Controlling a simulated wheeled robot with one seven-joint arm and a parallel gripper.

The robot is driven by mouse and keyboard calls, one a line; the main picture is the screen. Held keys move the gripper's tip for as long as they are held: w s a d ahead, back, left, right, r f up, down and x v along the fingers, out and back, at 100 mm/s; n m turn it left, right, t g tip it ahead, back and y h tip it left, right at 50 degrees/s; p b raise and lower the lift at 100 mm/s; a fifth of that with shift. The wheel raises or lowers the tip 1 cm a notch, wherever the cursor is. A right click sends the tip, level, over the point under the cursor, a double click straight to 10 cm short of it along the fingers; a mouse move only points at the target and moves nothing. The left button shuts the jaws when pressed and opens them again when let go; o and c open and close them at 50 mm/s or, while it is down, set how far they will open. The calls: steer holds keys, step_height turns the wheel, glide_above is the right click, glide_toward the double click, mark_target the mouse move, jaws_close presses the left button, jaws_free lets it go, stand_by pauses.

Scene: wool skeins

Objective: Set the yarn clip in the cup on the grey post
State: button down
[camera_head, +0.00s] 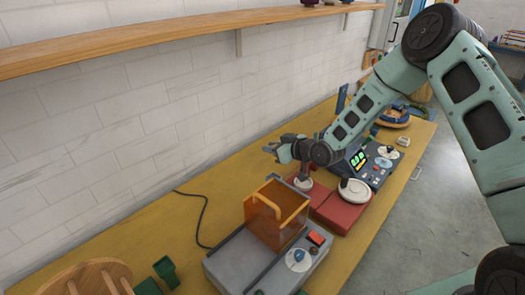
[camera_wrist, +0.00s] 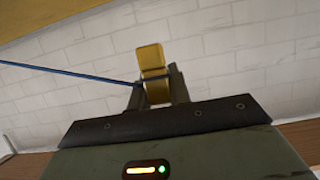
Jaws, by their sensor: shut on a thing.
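My gripper (camera_head: 277,149) is raised above the wooden bench, over the orange-walled box and pointing left toward the wall. In the wrist view, my gripper (camera_wrist: 155,88) is shut on a yellow block-like piece, which looks like the yarn clip (camera_wrist: 151,62). A thin blue strand (camera_wrist: 60,70) runs from the left edge to the fingers and across the clip. The clip is too small to make out in the head view. I cannot pick out the grey post or its cup with certainty in either view.
A grey machine (camera_head: 225,262) with an orange see-through box (camera_head: 268,227) stands below my gripper. Red units (camera_head: 340,215), one topped by a white disc (camera_head: 354,190), and a dark control panel (camera_head: 378,165) stand to the right. A wooden shelf (camera_head: 150,47) runs along the brick wall.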

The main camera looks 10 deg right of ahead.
steer(key=shift+w+a+f+b, duration=0.15)
steer(key=shift+f+b, duration=0.95)
steer(key=shift+f, duration=1.25)
steer(key=shift+w+a+f+b, duration=0.1)
steer(key=shift+f+b, duration=1)
steer(key=shift+f, duration=1.2)
steer(key=c, duration=1.2)
jaws_free()
